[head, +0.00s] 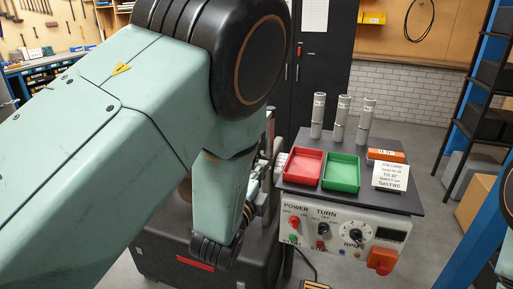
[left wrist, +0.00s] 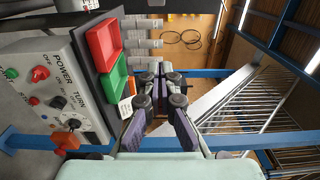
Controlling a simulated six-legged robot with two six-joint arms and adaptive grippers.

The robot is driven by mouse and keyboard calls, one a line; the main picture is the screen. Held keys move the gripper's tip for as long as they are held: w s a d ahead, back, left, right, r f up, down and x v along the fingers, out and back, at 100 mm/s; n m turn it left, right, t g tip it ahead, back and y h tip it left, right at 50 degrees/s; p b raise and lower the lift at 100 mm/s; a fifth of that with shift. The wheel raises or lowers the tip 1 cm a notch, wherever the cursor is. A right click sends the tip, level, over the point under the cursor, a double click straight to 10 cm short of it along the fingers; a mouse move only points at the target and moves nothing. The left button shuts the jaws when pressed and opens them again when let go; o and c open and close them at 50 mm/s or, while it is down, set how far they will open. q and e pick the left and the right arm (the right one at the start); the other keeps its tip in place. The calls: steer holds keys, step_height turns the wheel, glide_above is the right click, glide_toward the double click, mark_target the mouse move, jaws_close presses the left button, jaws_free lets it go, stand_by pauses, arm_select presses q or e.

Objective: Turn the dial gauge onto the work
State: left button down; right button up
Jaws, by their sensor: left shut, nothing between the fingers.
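I cannot make out the dial gauge or the work in either view; my left arm covers much of the machine (head: 262,190) in the head view. My left gripper (head: 213,252) points down in front of the machine's dark base, left of the control panel (head: 338,246). In the left wrist view its fingers (left wrist: 159,78) are together with nothing between them. The control panel, with its knobs, also shows in the left wrist view (left wrist: 62,75). My right gripper is in neither view.
A red tray (head: 303,166) and a green tray (head: 341,173) sit on the dark top above the panel. Several grey cylinders (head: 342,118) stand behind them. A white job card (head: 390,177) is at the right.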

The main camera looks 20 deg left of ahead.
arm_select(q)
steer(key=w+a+b, duration=0.2)
steer(key=w+a, duration=0.1)
steer(key=w, duration=0.8)
steer(key=shift+w+a, duration=0.2)
steer(key=shift+a, duration=0.15)
steer(key=shift+d+f, duration=0.1)
